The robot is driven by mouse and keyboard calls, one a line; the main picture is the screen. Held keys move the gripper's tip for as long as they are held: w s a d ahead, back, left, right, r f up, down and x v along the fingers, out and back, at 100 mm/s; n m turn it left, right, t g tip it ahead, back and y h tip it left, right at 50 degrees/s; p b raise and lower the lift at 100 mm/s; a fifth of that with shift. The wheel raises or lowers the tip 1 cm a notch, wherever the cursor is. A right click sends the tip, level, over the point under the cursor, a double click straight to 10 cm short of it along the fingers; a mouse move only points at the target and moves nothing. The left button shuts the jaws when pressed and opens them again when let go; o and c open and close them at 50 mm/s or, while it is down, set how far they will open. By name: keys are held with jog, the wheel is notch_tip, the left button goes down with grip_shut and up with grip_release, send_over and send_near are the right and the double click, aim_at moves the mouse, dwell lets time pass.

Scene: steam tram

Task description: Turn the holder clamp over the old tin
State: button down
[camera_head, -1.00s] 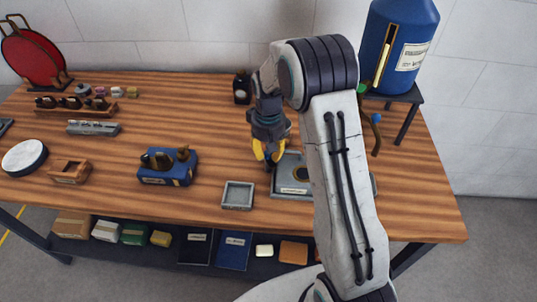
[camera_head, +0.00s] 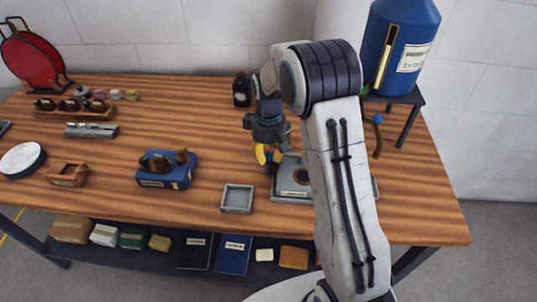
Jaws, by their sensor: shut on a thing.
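My gripper (camera_head: 268,157), with yellow fingers, is shut on a small dark piece, probably the holder clamp (camera_head: 271,170). The piece is mostly hidden by the fingers, so its shape and tilt are unclear. It is beside the left edge of a labelled grey tray (camera_head: 291,195), which has a dark round part with a tan rim and is partly hidden by my arm. A small square grey open dish, probably the old tin (camera_head: 237,209), stands in front and to the left of my gripper. I cannot tell whether the held piece touches the tray.
A blue block with dark fittings (camera_head: 165,178) stands left of the dish. A dark bottle (camera_head: 242,92) stands behind my gripper. A blue tank (camera_head: 402,40) on a black stand (camera_head: 400,98) is at the back right. Bare wood lies between the blue block and the dish.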

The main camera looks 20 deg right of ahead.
aim_at(268, 155)
jog(key=shift+s+f, duration=0.1)
jog(key=c, duration=0.9)
grip_release()
jog(key=shift+c, duration=0.2)
notch_tip(268, 155, up, 12)
